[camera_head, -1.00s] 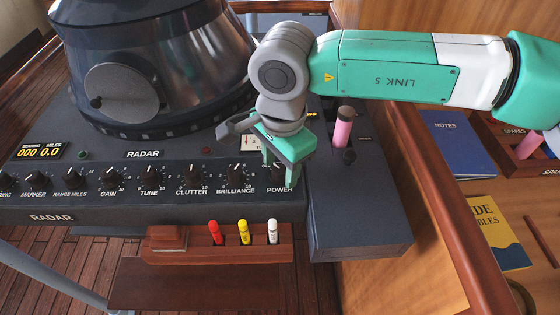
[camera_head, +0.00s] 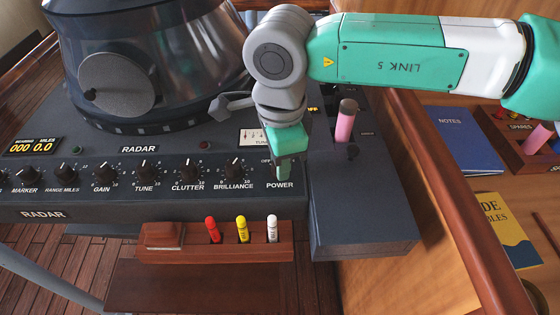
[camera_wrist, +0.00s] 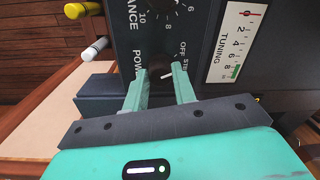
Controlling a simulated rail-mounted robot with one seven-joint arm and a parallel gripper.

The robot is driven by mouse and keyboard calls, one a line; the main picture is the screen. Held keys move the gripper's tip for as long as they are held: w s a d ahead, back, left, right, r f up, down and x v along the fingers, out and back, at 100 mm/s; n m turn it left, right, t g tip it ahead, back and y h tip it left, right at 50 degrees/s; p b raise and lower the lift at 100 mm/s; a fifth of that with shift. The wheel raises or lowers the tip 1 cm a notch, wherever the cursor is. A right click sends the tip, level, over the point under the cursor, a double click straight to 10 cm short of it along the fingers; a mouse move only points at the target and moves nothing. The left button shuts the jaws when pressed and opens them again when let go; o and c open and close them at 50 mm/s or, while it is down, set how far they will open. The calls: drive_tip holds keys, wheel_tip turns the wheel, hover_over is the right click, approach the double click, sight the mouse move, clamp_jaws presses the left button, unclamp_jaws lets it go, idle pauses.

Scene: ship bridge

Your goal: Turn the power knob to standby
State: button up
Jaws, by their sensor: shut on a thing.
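The power knob (camera_wrist: 159,69) is dark and round, on the radar panel (camera_wrist: 125,25), between the words POWER, OFF and a partly hidden STB label in the wrist view. My gripper (camera_wrist: 160,82) is shut on the knob, one green finger on each side. A short white pointer mark shows by the right finger; its exact setting is hard to tell. In the head view my gripper (camera_head: 283,172) reaches down to the panel's right end, just above the POWER label, and hides the knob.
A row of similar knobs, with the brilliance knob (camera_head: 234,167) nearest, runs left of my gripper. A tuning meter (camera_head: 253,138) is close behind it. A pink-handled lever (camera_head: 345,122) stands to the right. A wooden pen rack (camera_head: 190,243) hangs below.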

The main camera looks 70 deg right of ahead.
drive_tip(key=shift+m+b, duration=0.85)
drive_tip(key=shift+m, duration=1.25)
drive_tip(key=shift+r, duration=0.1)
drive_tip(key=o, duration=1)
drive_tip(key=r, duration=0.7)
drive_tip(key=shift+a+r, duration=0.2)
drive_tip(key=shift+r, duration=0.2)
